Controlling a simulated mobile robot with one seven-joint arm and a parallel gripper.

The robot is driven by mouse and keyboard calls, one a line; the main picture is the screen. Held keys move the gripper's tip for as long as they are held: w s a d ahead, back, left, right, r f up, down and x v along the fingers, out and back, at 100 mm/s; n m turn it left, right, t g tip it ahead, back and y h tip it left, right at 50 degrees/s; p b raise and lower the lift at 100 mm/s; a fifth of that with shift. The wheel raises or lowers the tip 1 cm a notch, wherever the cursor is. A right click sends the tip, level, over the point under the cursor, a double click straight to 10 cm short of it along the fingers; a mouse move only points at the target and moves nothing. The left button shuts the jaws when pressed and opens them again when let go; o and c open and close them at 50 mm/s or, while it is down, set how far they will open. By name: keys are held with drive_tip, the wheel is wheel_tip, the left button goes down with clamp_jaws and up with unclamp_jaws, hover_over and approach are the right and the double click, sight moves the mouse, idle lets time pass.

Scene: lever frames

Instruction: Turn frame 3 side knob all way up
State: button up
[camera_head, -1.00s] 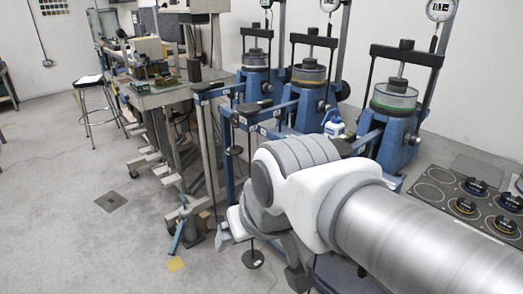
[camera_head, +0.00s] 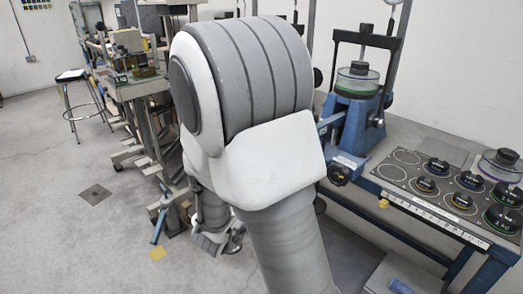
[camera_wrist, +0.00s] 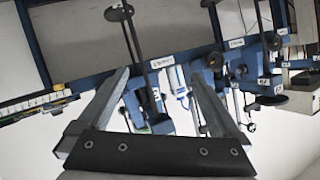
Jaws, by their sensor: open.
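The rightmost blue lever frame (camera_head: 352,122) stands on the bench in the head view, with a clear green-ringed cell under a black crossbar. A small dark side knob (camera_head: 377,122) is on its right side, and a black round knob (camera_head: 338,176) is on its lower front. I cannot read which frame is number 3. My arm hides the other frames.
A grey panel (camera_head: 398,168) with several black weights lies on the bench at the right. A stool (camera_head: 72,76) and a cluttered table (camera_head: 140,88) stand at the left. The floor at the left is mostly clear. Hanging rods and discs (camera_wrist: 120,13) are close in the wrist view.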

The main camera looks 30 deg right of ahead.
drive_tip(key=s+d+m+g+h, duration=0.2)
drive_tip(key=s+d+g+h, duration=0.15)
drive_tip(key=s+h, duration=0.3)
drive_tip(key=b, duration=0.2)
approach(335, 177)
drive_tip(key=x, duration=0.8)
drive_tip(key=shift+d, duration=0.35)
drive_tip(key=shift+c, duration=0.3)
drive_tip(key=c, duration=1)
drive_tip(key=shift+f+b, duration=0.2)
drive_tip(key=shift+b, duration=0.5)
drive_tip(key=shift+c, duration=0.2)
drive_tip(key=shift+r+m, duration=0.1)
drive_tip(key=shift+m, duration=0.2)
